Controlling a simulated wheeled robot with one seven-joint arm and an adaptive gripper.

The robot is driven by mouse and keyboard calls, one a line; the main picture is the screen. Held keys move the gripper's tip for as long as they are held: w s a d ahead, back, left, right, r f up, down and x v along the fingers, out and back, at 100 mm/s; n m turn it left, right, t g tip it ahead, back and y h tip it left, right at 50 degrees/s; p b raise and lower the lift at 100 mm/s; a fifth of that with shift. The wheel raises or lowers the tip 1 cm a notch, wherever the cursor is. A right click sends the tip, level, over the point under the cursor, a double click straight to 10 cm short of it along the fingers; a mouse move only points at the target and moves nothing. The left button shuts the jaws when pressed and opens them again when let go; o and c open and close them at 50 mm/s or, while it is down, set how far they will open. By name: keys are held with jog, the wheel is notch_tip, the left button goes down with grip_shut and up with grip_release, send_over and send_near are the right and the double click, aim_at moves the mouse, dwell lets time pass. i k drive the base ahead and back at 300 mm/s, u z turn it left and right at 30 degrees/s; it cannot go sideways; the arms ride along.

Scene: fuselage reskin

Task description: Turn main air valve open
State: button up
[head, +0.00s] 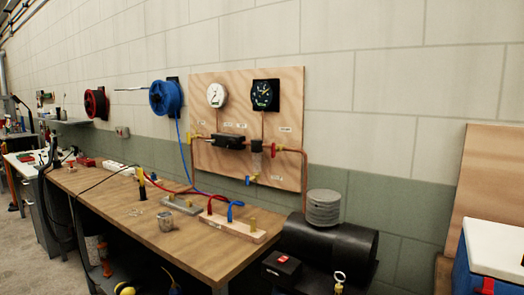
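A wooden panel (204,86) on the wall carries copper pipes and several small valves. A red valve handle (273,150) is on the right, beside a dark cylindrical fitting (256,146). The labels are too small to read, so I cannot tell which is the main air valve or how far any handle is turned. My gripper is not in view.
A wooden workbench (110,195) runs below the panel, with hoses and a block (232,230) on it. A black compressor tank (325,248) stands at the bench's right end. A white gauge (216,95) and black gauge (265,95) top the panel. A blue-white box (497,250) is far right.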

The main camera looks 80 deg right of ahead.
aim_at(274, 149)
jog(key=u, duration=0.05)
jog(key=i, duration=0.95)
jog(key=z, duration=1.65)
